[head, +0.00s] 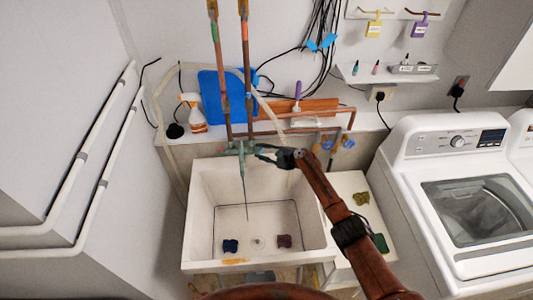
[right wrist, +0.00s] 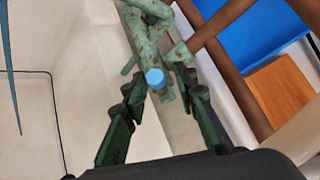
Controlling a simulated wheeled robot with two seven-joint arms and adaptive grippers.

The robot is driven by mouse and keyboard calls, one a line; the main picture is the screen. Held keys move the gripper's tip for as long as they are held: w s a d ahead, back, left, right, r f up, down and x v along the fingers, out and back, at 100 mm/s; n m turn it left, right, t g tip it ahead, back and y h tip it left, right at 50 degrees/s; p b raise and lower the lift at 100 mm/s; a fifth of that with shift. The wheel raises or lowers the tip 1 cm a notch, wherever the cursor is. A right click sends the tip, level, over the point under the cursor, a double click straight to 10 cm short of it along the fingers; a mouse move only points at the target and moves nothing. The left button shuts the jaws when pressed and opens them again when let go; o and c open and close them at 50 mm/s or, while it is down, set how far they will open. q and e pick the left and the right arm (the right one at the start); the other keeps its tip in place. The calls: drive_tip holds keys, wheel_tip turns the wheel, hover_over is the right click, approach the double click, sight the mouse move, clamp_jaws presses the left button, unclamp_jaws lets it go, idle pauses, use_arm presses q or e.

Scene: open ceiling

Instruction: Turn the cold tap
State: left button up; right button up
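The tap (head: 240,148) is weathered green metal on the wall above the white sink (head: 190,215). In the right wrist view the green tap (right wrist: 147,30) has a handle with a round light-blue cap (right wrist: 155,78). My right gripper (head: 262,152) is at the right side of the tap. In the right wrist view my right gripper (right wrist: 160,92) is open, with one finger on each side of the blue-capped handle; I cannot tell whether they touch it. A thin blue-grey streak (head: 245,195) hangs below the spout into the sink. My left gripper is not in view.
Copper pipes (head: 227,75) rise behind the tap. A spray bottle (head: 192,112) and a blue board (head: 212,95) stand on the ledge. A white washer (head: 455,160) stands at the right.

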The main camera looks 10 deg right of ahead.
drive_tip(key=v, duration=1.2)
drive_tip(key=shift+c, duration=0.3)
